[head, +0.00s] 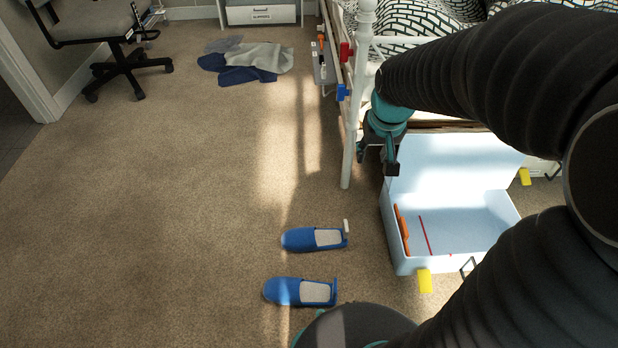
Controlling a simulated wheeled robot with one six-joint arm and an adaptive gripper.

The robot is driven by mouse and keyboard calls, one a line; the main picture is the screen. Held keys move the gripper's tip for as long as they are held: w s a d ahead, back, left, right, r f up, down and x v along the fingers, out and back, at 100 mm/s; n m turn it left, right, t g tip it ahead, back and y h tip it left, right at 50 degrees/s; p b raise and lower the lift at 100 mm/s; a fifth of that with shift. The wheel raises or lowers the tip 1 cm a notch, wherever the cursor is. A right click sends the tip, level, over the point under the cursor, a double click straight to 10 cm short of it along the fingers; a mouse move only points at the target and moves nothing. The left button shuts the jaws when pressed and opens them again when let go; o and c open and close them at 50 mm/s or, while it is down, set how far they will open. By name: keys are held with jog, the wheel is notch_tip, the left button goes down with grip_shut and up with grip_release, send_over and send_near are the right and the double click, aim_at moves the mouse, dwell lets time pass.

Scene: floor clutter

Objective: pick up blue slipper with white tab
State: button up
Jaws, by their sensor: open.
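Two blue slippers with pale insoles lie on the carpet in the lower middle of the head view. The blue slipper with the white tab (300,239) is the farther one, and its white tab stands up at its right end. The other blue slipper (285,291) is nearer and has a blue tab at its right end. My gripper (379,165) is open and empty, up and to the right of both slippers, in front of the white bed post. It touches neither slipper.
An open light-blue box (398,252) with yellow latches and orange and red items stands right of the slippers. A white bed frame (356,100) is behind it. Clothes (245,62) and an office chair (124,62) are at the back. The carpet left of the slippers is clear.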

jog(key=w+f+g+b, duration=0.1)
jog(key=w+f, duration=0.5)
jog(key=f, duration=0.4)
jog(key=g+b, duration=0.2)
jog(key=b, duration=0.2)
send_over(346, 225)
notch_tip(346, 225, down, 34)
jog(key=shift+s+d+r, duration=0.1)
jog(key=shift+f, duration=3.25)
grip_shut()
